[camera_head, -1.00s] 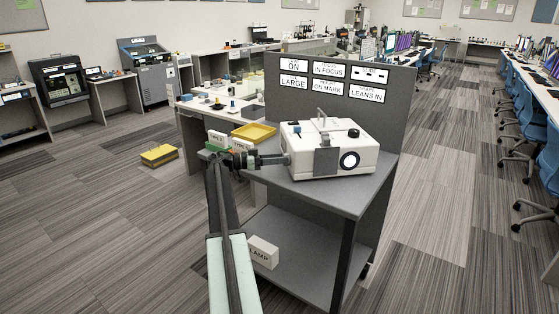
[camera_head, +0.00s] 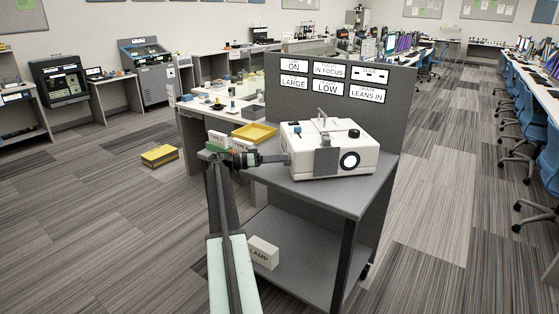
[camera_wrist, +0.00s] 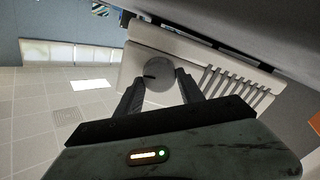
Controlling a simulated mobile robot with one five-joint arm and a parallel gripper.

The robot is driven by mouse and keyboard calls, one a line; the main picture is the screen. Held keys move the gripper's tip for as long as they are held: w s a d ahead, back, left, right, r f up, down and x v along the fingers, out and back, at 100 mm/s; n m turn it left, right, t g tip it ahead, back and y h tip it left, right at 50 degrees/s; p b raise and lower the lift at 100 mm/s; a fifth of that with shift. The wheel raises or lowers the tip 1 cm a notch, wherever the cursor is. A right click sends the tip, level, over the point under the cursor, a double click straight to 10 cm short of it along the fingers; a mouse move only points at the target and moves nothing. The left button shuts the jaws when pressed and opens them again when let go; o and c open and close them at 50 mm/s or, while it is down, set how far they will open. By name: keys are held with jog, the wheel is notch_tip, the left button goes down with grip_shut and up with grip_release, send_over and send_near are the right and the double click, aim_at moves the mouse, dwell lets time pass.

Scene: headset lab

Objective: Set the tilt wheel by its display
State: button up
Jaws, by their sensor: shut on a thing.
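The white projector-like device (camera_head: 331,160) stands on the grey cart top, with a round lens on its front right. My gripper (camera_head: 282,160) reaches its left side. In the wrist view my gripper (camera_wrist: 161,98) is shut on a round grey wheel (camera_wrist: 159,88), with a finger on each side and a dark mark on the wheel's face. Vent slots (camera_wrist: 235,88) lie to its right. On the panel behind, the display (camera_head: 325,87) in the lower middle reads LOW. The one to its right (camera_head: 367,93) reads LEANS IN, and the left one reads LARGE.
A yellow tray (camera_head: 254,133) lies behind my gripper on the cart. A white box marked LAMP (camera_head: 263,252) sits on the lower shelf. The grey panel (camera_head: 398,110) closes off the cart's back. Open floor lies left and right.

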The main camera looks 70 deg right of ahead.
jog(key=o, duration=1.4)
jog(key=shift+w, duration=0.1)
jog(key=v, duration=0.7)
jog(key=shift+w+a, duration=0.2)
jog(key=shift+w, duration=0.15)
